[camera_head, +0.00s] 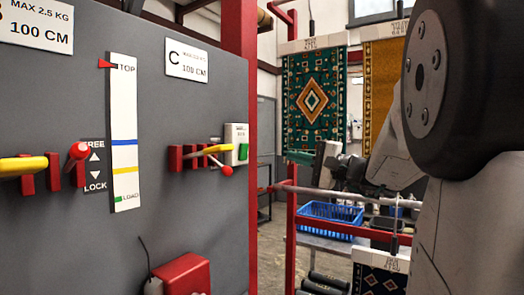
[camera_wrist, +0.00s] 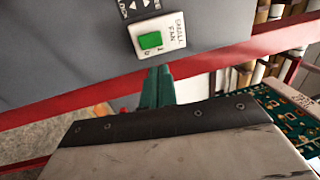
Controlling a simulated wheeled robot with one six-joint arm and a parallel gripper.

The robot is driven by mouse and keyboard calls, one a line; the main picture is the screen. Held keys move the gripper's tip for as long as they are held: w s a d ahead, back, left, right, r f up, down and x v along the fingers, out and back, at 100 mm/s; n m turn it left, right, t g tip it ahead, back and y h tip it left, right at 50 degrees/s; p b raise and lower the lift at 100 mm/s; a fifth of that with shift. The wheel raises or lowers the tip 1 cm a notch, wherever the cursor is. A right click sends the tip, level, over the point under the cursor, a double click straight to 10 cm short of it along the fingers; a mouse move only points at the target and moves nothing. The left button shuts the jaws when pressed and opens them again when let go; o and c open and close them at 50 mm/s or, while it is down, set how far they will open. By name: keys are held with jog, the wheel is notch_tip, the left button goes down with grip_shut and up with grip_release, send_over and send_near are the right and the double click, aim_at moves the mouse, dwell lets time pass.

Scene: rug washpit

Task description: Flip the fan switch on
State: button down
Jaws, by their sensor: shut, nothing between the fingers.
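The fan switch is a white plate marked SMALL FAN (camera_wrist: 172,29) with a green rocker (camera_wrist: 150,40), on the grey panel. In the head view, the white switch box (camera_head: 236,133) with its green part sits near the panel's right edge. Which side of the rocker is pressed in cannot be told. My gripper (camera_wrist: 157,84) is shut and empty, its green fingers together just below the switch in the wrist view, apart from the rocker as far as I see. In the head view my gripper (camera_head: 325,158) is right of the panel edge.
A yellow lever and red-knobbed lever (camera_head: 226,170) stick out left of and below the switch. A red post (camera_head: 239,30) stands behind the panel edge. Hanging rugs (camera_head: 315,95) and a blue crate (camera_head: 330,218) are farther right.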

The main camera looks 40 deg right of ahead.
aim_at(246, 145)
jog(key=x, duration=1.3)
jog(key=shift+w+a, duration=0.15)
jog(key=shift+w, duration=0.2)
jog(key=shift+r, duration=0.1)
jog(key=shift+a, duration=0.2)
jog(key=shift+w+d, duration=0.1)
jog(key=shift+d, duration=0.1)
jog(key=shift+a, duration=0.1)
jog(key=s+d+r, duration=0.1)
jog(key=s+d, duration=0.1)
jog(key=s, duration=0.4)
jog(key=s+d+r, duration=0.1)
jog(key=s+d, duration=0.2)
jog(key=s, duration=0.4)
